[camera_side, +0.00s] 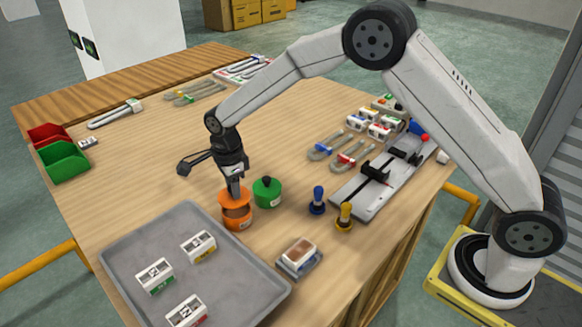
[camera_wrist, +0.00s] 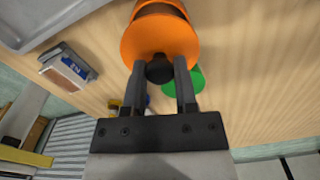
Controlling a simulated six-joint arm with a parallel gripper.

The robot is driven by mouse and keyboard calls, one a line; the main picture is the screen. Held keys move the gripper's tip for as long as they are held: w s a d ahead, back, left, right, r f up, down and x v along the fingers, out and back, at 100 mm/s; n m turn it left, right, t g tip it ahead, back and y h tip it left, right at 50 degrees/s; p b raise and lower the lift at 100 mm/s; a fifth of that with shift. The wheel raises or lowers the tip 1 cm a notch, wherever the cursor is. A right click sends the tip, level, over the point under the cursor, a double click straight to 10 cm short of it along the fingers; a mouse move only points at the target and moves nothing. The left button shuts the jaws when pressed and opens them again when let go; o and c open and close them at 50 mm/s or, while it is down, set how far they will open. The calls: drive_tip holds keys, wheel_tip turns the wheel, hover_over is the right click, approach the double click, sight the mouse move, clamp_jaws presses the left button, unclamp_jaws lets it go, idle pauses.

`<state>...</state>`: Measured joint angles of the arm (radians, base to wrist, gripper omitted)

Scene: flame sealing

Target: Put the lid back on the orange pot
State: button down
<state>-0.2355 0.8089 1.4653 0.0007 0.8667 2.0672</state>
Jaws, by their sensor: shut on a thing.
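The orange pot (camera_side: 238,224) stands on the wooden table, beside the right edge of the grey tray. Its orange lid (camera_side: 231,197) is just above it, and a brownish band shows between lid and pot in the side view. My gripper (camera_side: 236,188) points down over the pot and is shut on the lid's knob. In the wrist view the black knob (camera_wrist: 159,69) sits between the two fingers of my gripper (camera_wrist: 160,75), with the orange lid (camera_wrist: 158,36) beyond it. Part of the orange pot (camera_wrist: 158,8) shows behind the lid. Whether they touch is unclear.
A green lidded pot (camera_side: 267,193) stands close to the right of the orange pot. The grey tray (camera_side: 130,250) holds small labelled boxes. A blue-handled stamp (camera_side: 317,201), a yellow-handled stamp (camera_side: 345,217) and an ink pad (camera_side: 299,256) stand to the right.

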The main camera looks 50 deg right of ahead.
drive_tip(key=shift+f, duration=1.4)
drive_tip(key=shift+f, duration=0.2)
idle(1.2)
unclamp_jaws()
idle(0.5)
drive_tip(key=shift+r, duration=0.2)
drive_tip(key=shift+r, duration=3.35)
drive_tip(key=shift+c, duration=0.2)
clamp_jaws()
